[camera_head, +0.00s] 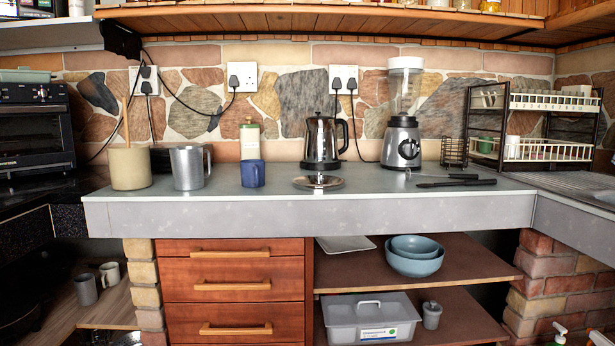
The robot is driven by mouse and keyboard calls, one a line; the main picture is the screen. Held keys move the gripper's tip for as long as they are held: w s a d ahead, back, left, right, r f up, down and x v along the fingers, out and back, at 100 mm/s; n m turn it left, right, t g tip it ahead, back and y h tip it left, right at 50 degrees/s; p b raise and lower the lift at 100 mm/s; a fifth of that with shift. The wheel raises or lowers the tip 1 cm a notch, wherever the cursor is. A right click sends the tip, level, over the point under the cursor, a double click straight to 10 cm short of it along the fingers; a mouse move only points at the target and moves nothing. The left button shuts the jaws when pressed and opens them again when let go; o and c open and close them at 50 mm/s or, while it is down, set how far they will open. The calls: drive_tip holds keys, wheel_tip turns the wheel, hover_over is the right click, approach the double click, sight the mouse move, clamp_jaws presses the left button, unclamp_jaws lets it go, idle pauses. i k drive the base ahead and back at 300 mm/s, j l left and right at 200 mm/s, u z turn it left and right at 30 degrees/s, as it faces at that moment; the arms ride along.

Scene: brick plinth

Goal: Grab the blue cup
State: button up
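The blue cup (252,174) stands upright on the grey-green counter (400,200), left of the middle, near the front edge. Its handle shows on its left side. A pale bottle with a green lid (250,140) stands just behind it and is partly hidden by it. My gripper is not in view.
A metal mug (190,167) and a beige pot (130,167) stand left of the cup. A metal dish (318,182) lies to its right, before a steel kettle (322,141). A blender (402,130), dark utensils (457,182) and a dish rack (530,125) are farther right.

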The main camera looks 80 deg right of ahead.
sight(252, 172)
drive_tip(key=z, duration=2.2)
drive_tip(key=i+j, duration=0.1)
drive_tip(key=j, duration=0.25)
drive_tip(key=i+j, duration=0.1)
drive_tip(key=j, duration=0.25)
drive_tip(key=i+j, duration=0.15)
drive_tip(key=j, duration=0.15)
drive_tip(key=i+j, duration=0.1)
drive_tip(key=j, duration=0.25)
